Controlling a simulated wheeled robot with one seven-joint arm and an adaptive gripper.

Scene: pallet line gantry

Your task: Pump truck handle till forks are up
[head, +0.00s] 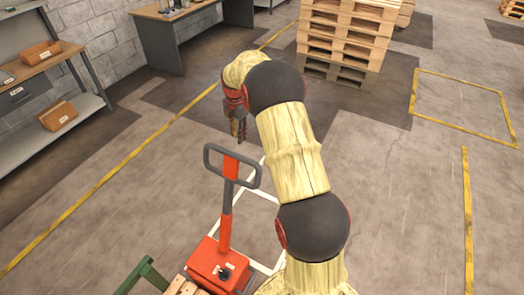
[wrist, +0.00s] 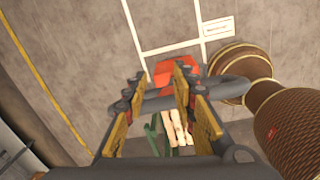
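The pallet truck's handle (head: 207,160) is a dark grey loop on an orange-red shaft (head: 226,218). The shaft stands nearly upright over the red truck body (head: 207,262). My gripper (head: 239,138) points down just above the loop's top bar, seemingly apart from it. In the wrist view my gripper (wrist: 158,80) has its two yellow-padded fingers spread, with nothing held. The handle's grey bar (wrist: 152,103) crosses behind and between the fingers. The red body (wrist: 175,72) shows beyond them. The forks are not visible, so their height cannot be told.
Wooden slats (head: 184,287) and a green frame (head: 147,272) lie at the truck's foot. A pallet stack (head: 345,40) stands at the back. A workbench (head: 170,35) and a shelf with boxes (head: 58,115) line the left wall. Floor on the right is clear.

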